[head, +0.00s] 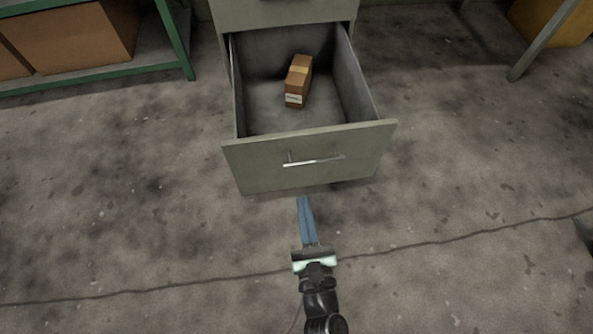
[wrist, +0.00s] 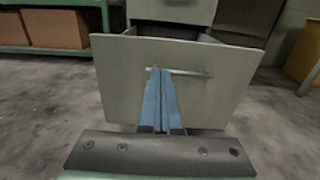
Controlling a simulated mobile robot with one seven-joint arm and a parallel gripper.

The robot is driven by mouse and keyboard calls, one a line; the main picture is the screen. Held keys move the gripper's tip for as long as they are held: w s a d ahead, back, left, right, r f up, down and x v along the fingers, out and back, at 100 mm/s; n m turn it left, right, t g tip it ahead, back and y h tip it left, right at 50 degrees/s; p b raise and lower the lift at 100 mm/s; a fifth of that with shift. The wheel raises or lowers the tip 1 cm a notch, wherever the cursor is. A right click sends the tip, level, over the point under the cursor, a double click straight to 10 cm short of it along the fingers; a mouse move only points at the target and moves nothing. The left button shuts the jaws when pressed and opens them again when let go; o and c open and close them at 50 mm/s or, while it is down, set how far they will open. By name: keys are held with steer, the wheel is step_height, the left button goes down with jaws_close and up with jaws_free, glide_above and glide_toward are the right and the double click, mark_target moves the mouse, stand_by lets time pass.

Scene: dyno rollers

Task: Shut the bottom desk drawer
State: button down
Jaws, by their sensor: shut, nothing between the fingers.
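The bottom desk drawer (head: 255,165) is pulled far out of the grey-green desk unit (head: 285,10). Its front panel with a silver bar handle (head: 314,160) faces me. A small brown box (head: 298,80) with a pale label lies inside the drawer. My gripper (head: 302,199) has blue fingers, shut and empty, pointing at the drawer front from the near side. In the wrist view, the drawer front (wrist: 215,95) fills the middle, and the fingertips (wrist: 158,70) overlap the handle (wrist: 190,72). I cannot tell whether they touch it.
A green metal shelf (head: 175,40) with cardboard boxes (head: 75,35) stands at the upper left. A metal leg (head: 540,45) and a yellowish box (head: 555,20) are at the upper right. The concrete floor on both sides of the drawer is clear.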

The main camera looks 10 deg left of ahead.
mark_target(291, 140)
steer(key=b+x, duration=0.4)
steer(key=x, duration=0.9)
steer(key=shift+w+a, duration=0.15)
steer(key=shift+w, duration=0.25)
steer(key=shift+r, duration=0.1)
